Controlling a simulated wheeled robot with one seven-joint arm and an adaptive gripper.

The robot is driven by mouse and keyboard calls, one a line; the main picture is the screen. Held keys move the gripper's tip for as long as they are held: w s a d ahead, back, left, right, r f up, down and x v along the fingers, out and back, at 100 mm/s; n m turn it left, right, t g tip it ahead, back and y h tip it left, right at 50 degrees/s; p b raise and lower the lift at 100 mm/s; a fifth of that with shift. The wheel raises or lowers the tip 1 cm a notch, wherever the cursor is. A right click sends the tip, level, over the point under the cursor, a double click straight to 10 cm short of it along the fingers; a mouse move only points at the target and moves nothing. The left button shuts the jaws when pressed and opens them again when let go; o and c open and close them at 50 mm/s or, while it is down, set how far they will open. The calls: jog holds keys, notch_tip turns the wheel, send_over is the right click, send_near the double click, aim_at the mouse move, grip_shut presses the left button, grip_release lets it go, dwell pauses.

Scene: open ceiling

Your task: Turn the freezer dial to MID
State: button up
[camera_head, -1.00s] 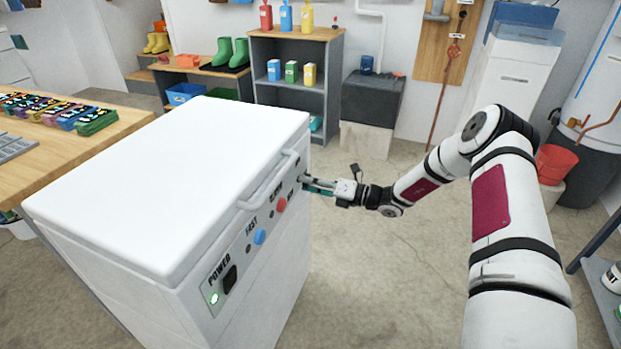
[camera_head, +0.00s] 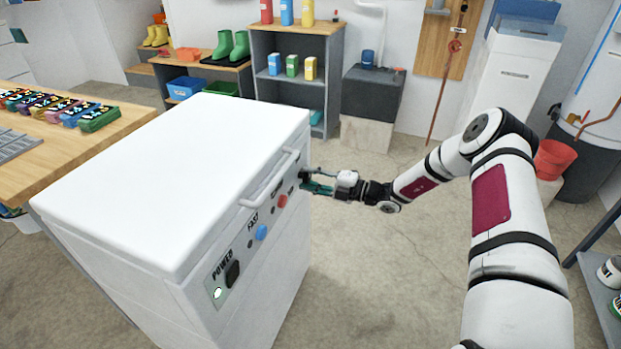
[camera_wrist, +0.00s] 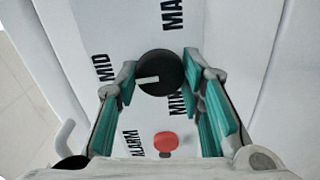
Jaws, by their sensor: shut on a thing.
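The white chest freezer (camera_head: 170,165) has a control panel on its side facing me. The black round dial (camera_wrist: 160,72) has a white pointer bar, which points left toward the MID label (camera_wrist: 103,68) in the wrist view. The MAX label (camera_wrist: 172,14) is above it and the MIN label (camera_wrist: 176,104) below it. My gripper (camera_head: 306,181) is at the far end of the panel. Its teal-padded fingers are shut on the dial, one tip on each side.
The panel also has a red alarm button (camera_wrist: 165,141), a blue button (camera_head: 261,232) and a power switch (camera_head: 232,274) with a lit green light. The freezer handle (camera_head: 270,180) juts out just above the panel. Floor right of the freezer is clear.

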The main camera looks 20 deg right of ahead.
jog(key=shift+d+m, duration=0.1)
jog(key=shift+m, duration=0.2)
dwell(0.4)
jog(key=o, duration=1.2)
jog(key=shift+c, duration=0.2)
jog(key=v, duration=1.2)
